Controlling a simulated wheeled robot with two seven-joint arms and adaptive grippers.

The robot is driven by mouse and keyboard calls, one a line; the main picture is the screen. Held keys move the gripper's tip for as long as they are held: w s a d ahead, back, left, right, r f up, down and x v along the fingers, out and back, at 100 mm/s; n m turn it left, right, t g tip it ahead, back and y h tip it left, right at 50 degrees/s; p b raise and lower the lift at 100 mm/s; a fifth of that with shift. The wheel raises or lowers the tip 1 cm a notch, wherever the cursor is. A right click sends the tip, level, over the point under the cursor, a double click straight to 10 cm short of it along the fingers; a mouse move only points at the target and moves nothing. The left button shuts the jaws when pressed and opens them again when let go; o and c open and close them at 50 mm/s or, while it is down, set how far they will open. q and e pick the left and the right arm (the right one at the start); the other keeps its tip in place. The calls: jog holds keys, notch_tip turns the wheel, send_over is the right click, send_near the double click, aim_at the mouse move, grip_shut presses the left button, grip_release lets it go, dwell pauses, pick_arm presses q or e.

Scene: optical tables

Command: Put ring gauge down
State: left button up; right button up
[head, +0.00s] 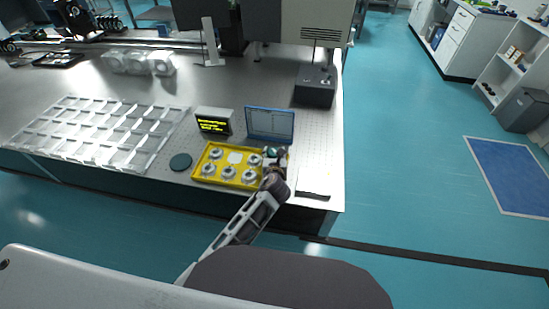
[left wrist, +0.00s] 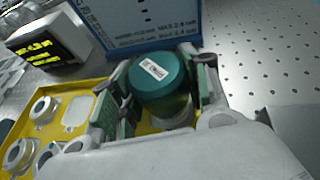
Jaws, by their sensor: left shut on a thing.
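My left gripper (head: 272,156) is shut on the ring gauge (left wrist: 157,84), a teal round piece with a white label on top. In the left wrist view the gauge sits between the two green-padded fingers (left wrist: 157,95). In the head view the gripper is over the right end of a yellow tray (head: 222,183), which holds several silvery round pieces. The tray also shows in the left wrist view (left wrist: 92,87). Whether the gauge touches the tray is hidden by the gripper. My right gripper is not in view.
A blue panel (head: 270,124) stands just behind the gripper, and a display box (head: 214,121) is left of it. A dark teal disc (head: 180,161) lies left of the tray. A clear compartmented tray (head: 100,130) fills the left. Bare table (head: 318,150) lies right.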

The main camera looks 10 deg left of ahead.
pick_arm(q)
jog(key=shift+f, duration=0.6)
jog(key=shift+f, duration=0.1)
jog(key=o, duration=1.3)
